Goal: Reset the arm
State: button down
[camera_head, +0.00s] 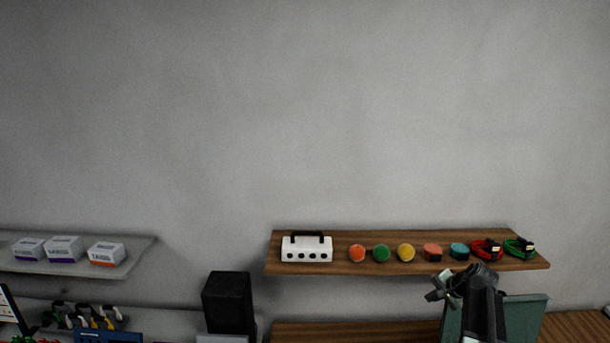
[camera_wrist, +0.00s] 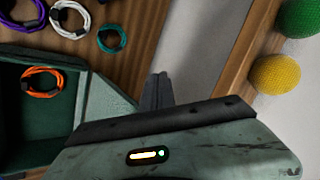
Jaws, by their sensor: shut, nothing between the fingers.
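My gripper (camera_wrist: 158,82) shows in the wrist view with its two fingers together and nothing between them. It points over the gap between a wooden surface on the left and a wooden shelf edge on the right. In the head view, part of my dark arm rises at the lower right, in front of a green bin and just below the wooden shelf. The fingertips are hard to make out there.
The wooden shelf (camera_head: 345,268) holds a white box (camera_head: 307,250), several coloured balls, and red (camera_head: 487,250) and green (camera_head: 519,248) cables. The green bin (camera_wrist: 105,100) holds an orange cable (camera_wrist: 42,82). White (camera_wrist: 70,18) and teal (camera_wrist: 112,39) cables lie beside it. A black speaker (camera_head: 229,302) stands left.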

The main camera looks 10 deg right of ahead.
jog(key=s+a+f+n+g+h, duration=0.15)
jog(key=s+a+n, duration=0.25)
jog(key=a, duration=0.7)
jog(key=s+a+f+n+g, duration=0.25)
jog(key=s+a+n, duration=0.2)
jog(key=a, duration=0.75)
jog(key=s+a+f+n+g, duration=0.15)
jog(key=s+a+n, duration=0.3)
jog(key=a, duration=0.65)
jog(key=shift+m+g, duration=0.3)
jog(key=shift+g, duration=0.55)
jog(key=f+b, duration=0.6)
jog(key=b, duration=0.1)
jog(key=s+f+b, duration=0.1)
jog(key=f+b, duration=0.6)
jog(key=s+f+b, duration=0.1)
jog(key=f+b, duration=0.6)
jog(key=shift+s+d+f, duration=0.1)
jog(key=shift+f, duration=0.05)
jog(key=shift+r, duration=0.2)
jog(key=shift+s, duration=0.1)
